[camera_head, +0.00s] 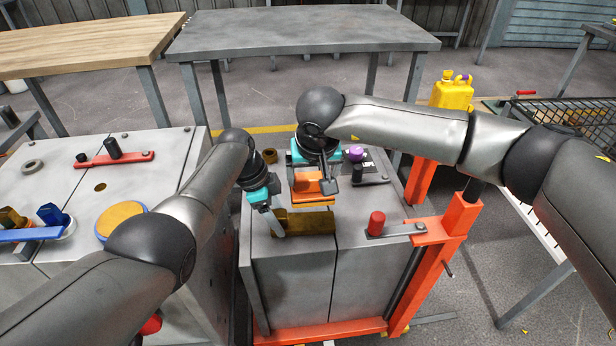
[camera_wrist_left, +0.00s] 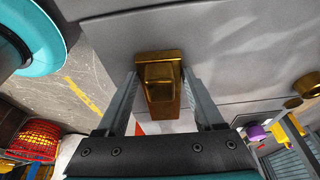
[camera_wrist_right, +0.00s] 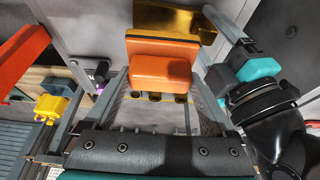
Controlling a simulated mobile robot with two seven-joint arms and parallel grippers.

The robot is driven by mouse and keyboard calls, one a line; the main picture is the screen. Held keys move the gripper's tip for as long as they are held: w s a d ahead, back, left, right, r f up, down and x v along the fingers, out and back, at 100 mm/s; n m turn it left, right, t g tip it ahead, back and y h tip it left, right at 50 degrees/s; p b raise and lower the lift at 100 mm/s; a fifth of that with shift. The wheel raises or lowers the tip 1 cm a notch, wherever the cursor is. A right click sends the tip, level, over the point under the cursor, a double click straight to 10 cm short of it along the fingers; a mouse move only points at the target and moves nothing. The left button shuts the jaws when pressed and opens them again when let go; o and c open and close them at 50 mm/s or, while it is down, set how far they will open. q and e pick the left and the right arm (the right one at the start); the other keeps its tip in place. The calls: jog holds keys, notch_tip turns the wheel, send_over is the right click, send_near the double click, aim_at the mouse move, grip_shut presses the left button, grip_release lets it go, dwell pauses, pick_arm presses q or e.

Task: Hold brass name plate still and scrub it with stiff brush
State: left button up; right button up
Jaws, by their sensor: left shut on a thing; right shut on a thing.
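The brass name plate (camera_head: 305,224) is on the grey cabinet top near its front edge. My left gripper (camera_head: 272,218) is shut on its left end. The left wrist view shows the brass end (camera_wrist_left: 160,90) between the fingers. My right gripper (camera_head: 315,165) is shut on the stiff brush (camera_head: 312,186), which has an orange body. The brush is right behind and above the plate. In the right wrist view the brush (camera_wrist_right: 160,68) is close to the plate (camera_wrist_right: 175,17). The bristles are mostly hidden, and I cannot tell whether they touch the brass.
A red knob (camera_head: 376,222) on a grey bar is to the right on the cabinet top. A purple-capped item (camera_head: 356,154) is behind the right gripper. An orange frame (camera_head: 446,240) rises at the right side. A yellow jerry can (camera_head: 452,92) stands farther back.

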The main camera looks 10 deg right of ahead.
jog(key=d+r, duration=0.3)
jog(key=d, duration=0.4)
jog(key=shift+s+r, duration=0.3)
jog(key=shift+r, duration=0.05)
jog(key=shift+d, duration=0.1)
pick_arm(q)
jog(key=o, duration=1.6)
jog(key=shift+c, duration=0.2)
jog(key=shift+r, duration=0.1)
